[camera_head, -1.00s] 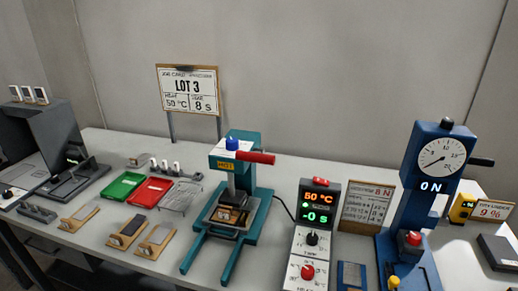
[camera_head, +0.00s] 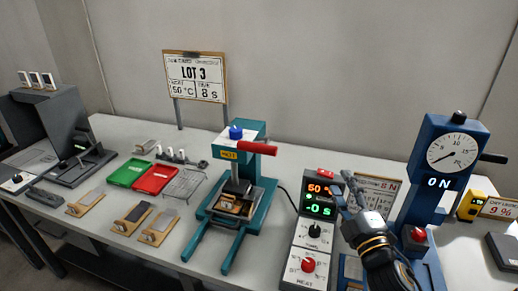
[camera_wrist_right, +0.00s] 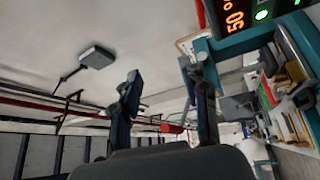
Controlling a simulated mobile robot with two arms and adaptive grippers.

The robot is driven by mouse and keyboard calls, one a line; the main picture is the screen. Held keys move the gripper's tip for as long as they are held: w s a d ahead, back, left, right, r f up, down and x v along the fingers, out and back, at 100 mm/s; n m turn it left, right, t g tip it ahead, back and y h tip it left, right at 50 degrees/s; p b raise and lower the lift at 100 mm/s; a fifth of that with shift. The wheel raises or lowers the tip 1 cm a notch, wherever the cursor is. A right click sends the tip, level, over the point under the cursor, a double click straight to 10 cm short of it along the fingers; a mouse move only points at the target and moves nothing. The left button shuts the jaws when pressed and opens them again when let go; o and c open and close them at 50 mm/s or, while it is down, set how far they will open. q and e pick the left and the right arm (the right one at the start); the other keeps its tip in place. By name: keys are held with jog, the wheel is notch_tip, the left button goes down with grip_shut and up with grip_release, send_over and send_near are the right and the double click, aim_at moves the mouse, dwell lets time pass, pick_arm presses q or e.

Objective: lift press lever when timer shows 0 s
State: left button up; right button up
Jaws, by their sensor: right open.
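The teal press (camera_head: 238,190) stands mid-table. Its red lever (camera_head: 257,148) sticks out to the right near the top, roughly level. The press head sits low over a small piece in its base. The timer box (camera_head: 318,210) right of the press shows a green reading like -0 s below an orange 50. My right gripper (camera_head: 349,190) is open and empty, beside the timer box and right of and lower in the picture than the lever. Its fingers are apart in the right wrist view (camera_wrist_right: 164,90), where the display (camera_wrist_right: 245,15) is at the top. My left gripper is out of view.
The blue gauge stand (camera_head: 440,165) rises to the right of my right arm. A paper card (camera_head: 378,188) stands behind the gripper. Green (camera_head: 130,172) and red (camera_head: 155,179) trays and a wire rack (camera_head: 184,183) lie left of the press. The LOT 3 sign (camera_head: 195,80) stands behind.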

jog(key=w+a+r+n+g+y, duration=0.1)
jog(key=a+r+n+y, duration=0.4)
jog(key=r+n+y, duration=0.55)
jog(key=n+g+y+p, duration=0.3)
jog(key=n+g+p, duration=0.2)
jog(key=n+g, duration=1.2)
send_near(243, 147)
jog(key=a+n+t, duration=0.1)
jog(key=a, duration=0.1)
jog(key=a+n+t, duration=0.1)
jog(key=a, duration=0.1)
jog(key=w+a+f+n+t, duration=0.1)
jog(key=n, duration=0.1)
jog(key=shift+a+t, duration=0.3)
jog(key=shift+a, duration=0.1)
jog(key=shift+w+a+f, duration=0.1)
jog(key=shift+a, duration=0.2)
jog(key=shift+c, duration=0.5)
grip_shut()
